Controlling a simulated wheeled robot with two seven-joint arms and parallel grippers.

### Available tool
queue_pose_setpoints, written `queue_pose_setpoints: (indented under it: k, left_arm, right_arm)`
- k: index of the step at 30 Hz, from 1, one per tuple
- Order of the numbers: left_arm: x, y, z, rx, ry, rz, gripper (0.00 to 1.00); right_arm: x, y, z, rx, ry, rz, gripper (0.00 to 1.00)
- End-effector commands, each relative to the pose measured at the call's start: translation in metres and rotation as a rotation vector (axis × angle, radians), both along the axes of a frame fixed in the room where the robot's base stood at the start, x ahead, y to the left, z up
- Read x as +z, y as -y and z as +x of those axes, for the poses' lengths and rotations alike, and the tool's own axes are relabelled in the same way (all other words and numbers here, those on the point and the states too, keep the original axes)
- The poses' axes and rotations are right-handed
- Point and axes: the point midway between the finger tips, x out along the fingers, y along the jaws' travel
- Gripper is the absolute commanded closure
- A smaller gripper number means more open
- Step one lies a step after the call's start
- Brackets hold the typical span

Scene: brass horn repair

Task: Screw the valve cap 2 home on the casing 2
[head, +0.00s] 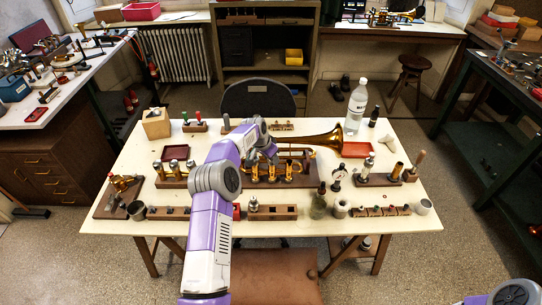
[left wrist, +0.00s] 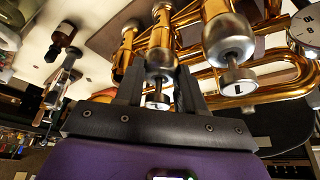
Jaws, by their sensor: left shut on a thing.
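The brass horn (head: 320,140) lies in a holder (head: 308,182) at the middle of the table, its bell pointing right. In the left wrist view, its casings stand in a row, and casing 2 (left wrist: 158,38) is the middle one. The silver valve cap 2 (left wrist: 160,62) sits at the end of casing 2, in line with it; I cannot tell how far its thread is engaged. My left gripper (left wrist: 158,92) is shut around this cap and its stem. In the head view my left gripper (head: 268,152) is over the casings and partly hides them. My right gripper is out of view.
A silver cap (left wrist: 228,40) on the neighbouring casing is close beside my left fingers. A dial gauge (head: 338,174) stands right of the horn. Wooden racks (head: 272,213) line the front.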

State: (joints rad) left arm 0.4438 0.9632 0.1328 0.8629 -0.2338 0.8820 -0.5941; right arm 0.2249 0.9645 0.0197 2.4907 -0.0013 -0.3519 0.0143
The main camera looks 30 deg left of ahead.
Motion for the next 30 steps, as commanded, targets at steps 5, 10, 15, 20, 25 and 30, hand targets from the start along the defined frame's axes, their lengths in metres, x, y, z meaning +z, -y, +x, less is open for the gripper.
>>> queue_pose_setpoints:
  k: [5, 10, 15, 20, 25, 30]
  left_arm:
    - [0.001, -0.001, 0.0, -0.137, -0.001, -0.003, 0.98]
    - [0.0, -0.001, 0.001, -0.25, 0.0, -0.002, 0.98]
    - [0.0, -0.002, 0.0, -0.285, 0.0, 0.0, 0.98]
    - [0.0, -0.002, 0.0, -0.284, 0.0, -0.001, 0.98]
    - [0.0, -0.002, 0.0, -0.282, 0.0, 0.0, 0.37]
    - [0.0, -0.002, 0.0, -0.282, 0.0, 0.0, 0.32]
  right_arm:
    - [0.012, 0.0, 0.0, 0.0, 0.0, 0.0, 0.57]
    - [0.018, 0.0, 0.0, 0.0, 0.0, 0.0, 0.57]
    - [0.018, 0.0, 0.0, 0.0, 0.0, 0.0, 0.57]
    - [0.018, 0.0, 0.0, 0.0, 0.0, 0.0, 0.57]
    - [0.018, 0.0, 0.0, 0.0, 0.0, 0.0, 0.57]
    - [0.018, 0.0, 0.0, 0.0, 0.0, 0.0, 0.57]
